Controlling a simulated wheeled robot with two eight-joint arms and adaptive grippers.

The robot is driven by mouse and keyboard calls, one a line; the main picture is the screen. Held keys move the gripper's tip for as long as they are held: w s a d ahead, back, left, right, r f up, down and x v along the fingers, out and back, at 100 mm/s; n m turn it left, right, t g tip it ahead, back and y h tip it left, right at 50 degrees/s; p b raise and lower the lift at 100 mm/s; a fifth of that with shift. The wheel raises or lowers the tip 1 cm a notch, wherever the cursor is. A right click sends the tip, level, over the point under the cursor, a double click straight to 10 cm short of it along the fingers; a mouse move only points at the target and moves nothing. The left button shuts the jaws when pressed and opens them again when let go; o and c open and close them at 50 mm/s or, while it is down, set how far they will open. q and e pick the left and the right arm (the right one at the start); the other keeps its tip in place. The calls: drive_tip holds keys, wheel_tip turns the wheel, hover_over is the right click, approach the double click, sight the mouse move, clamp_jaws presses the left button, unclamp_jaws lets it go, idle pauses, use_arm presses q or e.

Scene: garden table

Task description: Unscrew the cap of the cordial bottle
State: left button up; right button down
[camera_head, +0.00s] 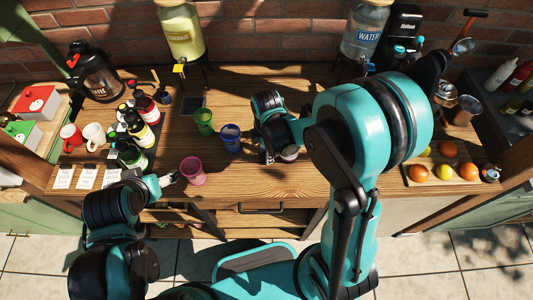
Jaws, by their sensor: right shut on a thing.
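Several dark-capped bottles stand together at the left of the wooden table (330,178): a red one (146,103), one with a pale label (149,114), and others with green labels (136,132). I cannot tell which is the cordial bottle. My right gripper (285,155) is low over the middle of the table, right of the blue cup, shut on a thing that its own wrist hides. My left gripper (172,179) is at the table's front left, beside the pink cup (192,170). Its fingers are too small to read.
A green cup (204,121) and a blue cup (231,137) stand between the bottles and my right gripper. Mugs (93,135) and a black jug (95,72) are at left. A fruit board (410,182) is at right. Two drink dispensers stand behind.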

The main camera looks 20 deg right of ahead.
drive_tip(key=shift+f, duration=0.1)
drive_tip(key=c, duration=1.2)
unclamp_jaws()
drive_tip(key=shift+r, duration=0.25)
wheel_tip(320, 180, up, 12)
drive_tip(key=p, duration=0.3)
drive_tip(key=shift+f, duration=0.1)
